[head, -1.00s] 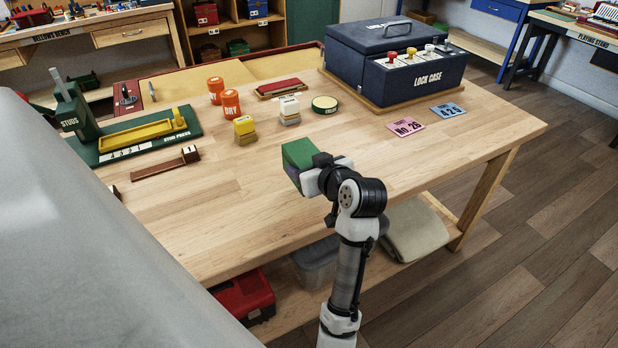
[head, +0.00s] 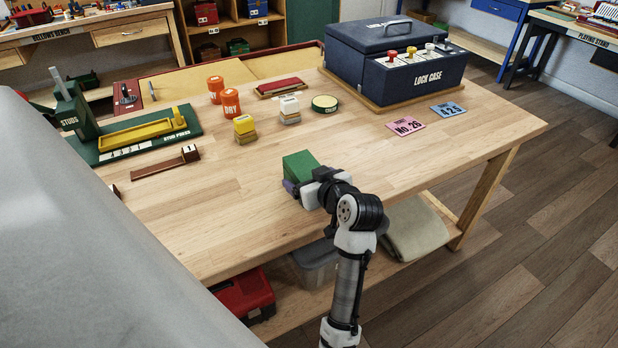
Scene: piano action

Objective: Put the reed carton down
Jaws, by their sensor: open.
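The jaws are open, and I cannot tell whether a finger still touches the carton. The gripper and wrist hide part of the carton's near side.
Behind the carton stand a yellow block (head: 244,126), a white block (head: 289,108), orange jars (head: 230,102) and a round green tin (head: 325,103). The lock case (head: 395,62) is at the back right, with two tags in front. The bench right of the carton is clear.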

